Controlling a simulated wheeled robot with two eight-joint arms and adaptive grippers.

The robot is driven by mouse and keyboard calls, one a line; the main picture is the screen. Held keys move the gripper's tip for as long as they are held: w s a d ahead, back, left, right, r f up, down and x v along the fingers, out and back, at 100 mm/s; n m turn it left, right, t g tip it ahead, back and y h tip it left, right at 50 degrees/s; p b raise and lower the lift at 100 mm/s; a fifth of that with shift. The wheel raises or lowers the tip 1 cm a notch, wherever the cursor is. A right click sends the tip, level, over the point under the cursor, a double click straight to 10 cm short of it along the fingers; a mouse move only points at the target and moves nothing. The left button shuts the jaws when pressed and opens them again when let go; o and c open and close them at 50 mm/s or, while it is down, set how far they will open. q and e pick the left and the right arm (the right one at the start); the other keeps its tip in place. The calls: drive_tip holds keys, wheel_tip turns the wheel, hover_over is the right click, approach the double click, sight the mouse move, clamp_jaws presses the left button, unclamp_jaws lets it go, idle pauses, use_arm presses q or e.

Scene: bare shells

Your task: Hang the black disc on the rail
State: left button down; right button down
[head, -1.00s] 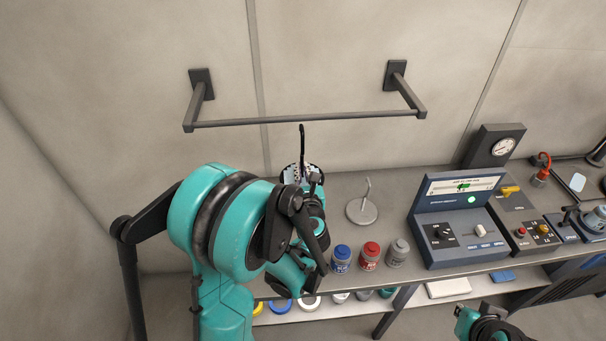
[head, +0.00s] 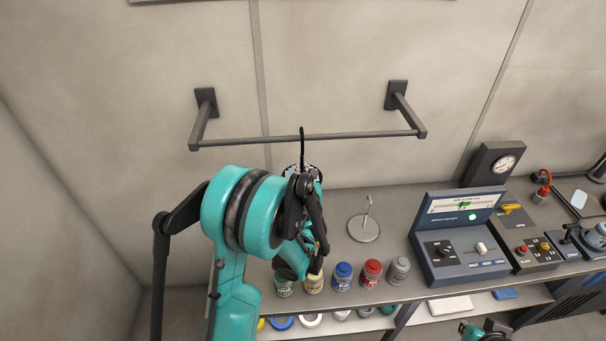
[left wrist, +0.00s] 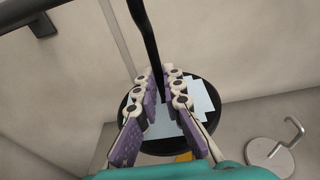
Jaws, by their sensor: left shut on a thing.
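The black disc (left wrist: 148,142) hangs below a black hooked stem (left wrist: 147,35), with pale patches on its upper face in the left wrist view. My left gripper (left wrist: 160,92) is shut on the stem, one finger on each side. In the head view the hook (head: 302,134) rises above my wrist and its tip overlaps the rail (head: 352,135); I cannot tell whether they touch. The disc (head: 316,172) is mostly hidden there by my left arm. The grey rail is held off the wall by two brackets.
A grey stand with a hooked post (head: 364,230) is on the bench, right of my left wrist. Several capped jars (head: 372,272) line the front edge. A blue meter console (head: 462,240) stands to the right. The wall around the rail is clear.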

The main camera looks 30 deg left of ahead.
use_arm(q)
drive_tip(key=shift+p+x, duration=0.4)
drive_tip(key=shift+x, duration=0.7)
drive_tip(key=shift+f+b, duration=0.7)
drive_tip(key=shift+b, duration=0.4)
drive_tip(key=c, duration=1.6)
unclamp_jaws()
drive_tip(key=shift+d, duration=0.1)
